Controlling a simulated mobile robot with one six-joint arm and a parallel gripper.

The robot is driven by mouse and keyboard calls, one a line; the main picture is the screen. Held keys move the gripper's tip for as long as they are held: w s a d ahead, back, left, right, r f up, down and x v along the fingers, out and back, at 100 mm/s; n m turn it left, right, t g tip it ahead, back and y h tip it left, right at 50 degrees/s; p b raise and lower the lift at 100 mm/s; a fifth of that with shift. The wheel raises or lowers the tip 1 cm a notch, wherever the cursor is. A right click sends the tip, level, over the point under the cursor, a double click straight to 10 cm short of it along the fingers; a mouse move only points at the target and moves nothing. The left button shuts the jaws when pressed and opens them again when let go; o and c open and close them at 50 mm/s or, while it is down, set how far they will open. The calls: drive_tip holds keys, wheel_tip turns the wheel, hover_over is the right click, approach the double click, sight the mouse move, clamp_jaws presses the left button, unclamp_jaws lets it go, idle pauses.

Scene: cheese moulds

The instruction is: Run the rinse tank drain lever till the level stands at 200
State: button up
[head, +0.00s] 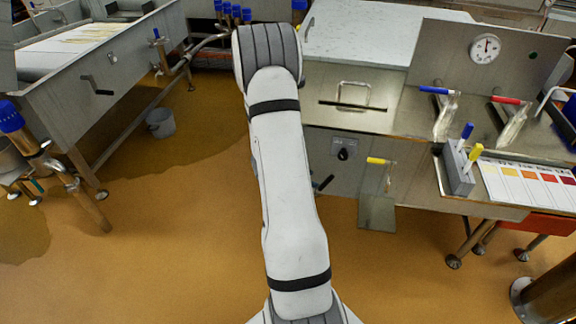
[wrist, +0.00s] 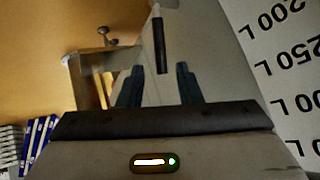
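In the wrist view my gripper (wrist: 158,78) is open, with its two dark fingers apart. A slim black handle (wrist: 161,45), which looks like the drain lever, stands beyond and between the fingertips; I cannot tell whether it is within their reach. I see no finger closed on it. A white level scale (wrist: 268,60) fills the right side of the wrist view, upside down, with 200 L and 250 L readable. No liquid level can be made out against it. In the head view my arm hides the gripper and whatever is in front of it.
A steel vat (head: 130,60) and a bucket (head: 160,122) stand at left. Open floor lies between.

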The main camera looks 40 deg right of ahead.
sight(329, 179)
drive_tip(key=f+h+b, duration=0.1)
drive_tip(key=b, duration=0.2)
drive_tip(key=d+f+g+h+b, duration=0.1)
drive_tip(key=f+b, duration=0.1)
drive_tip(key=b, duration=0.1)
drive_tip(key=d+f+h+b, duration=0.1)
drive_tip(key=b, duration=0.2)
drive_tip(key=shift+w+f+g, duration=0.25)
drive_tip(key=shift+g, duration=0.05)
drive_tip(key=shift+c, duration=0.5)
drive_tip(key=g+h+b, duration=0.1)
drive_tip(key=b, duration=0.1)
drive_tip(key=g+h+b, duration=0.1)
drive_tip(key=b, duration=0.2)
drive_tip(key=f+m+g+h+b, duration=0.1)
drive_tip(key=b, duration=0.1)
drive_tip(key=shift+w+a+h+b, duration=0.2)
drive_tip(key=shift+a+h+b, duration=0.1)
drive_tip(key=shift+b, duration=0.1)
drive_tip(key=shift+g+h, duration=0.3)
drive_tip(key=shift+h, duration=0.1)
drive_tip(key=b+x, duration=0.1)
drive_tip(key=x, duration=0.1)
drive_tip(key=b+x, duration=0.1)
drive_tip(key=x, duration=0.2)
drive_tip(key=b+x, duration=0.1)
drive_tip(key=x, duration=0.1)
drive_tip(key=shift+s+d+r, duration=0.15)
drive_tip(key=shift+r, duration=0.2)
drive_tip(key=shift+c, duration=0.6)
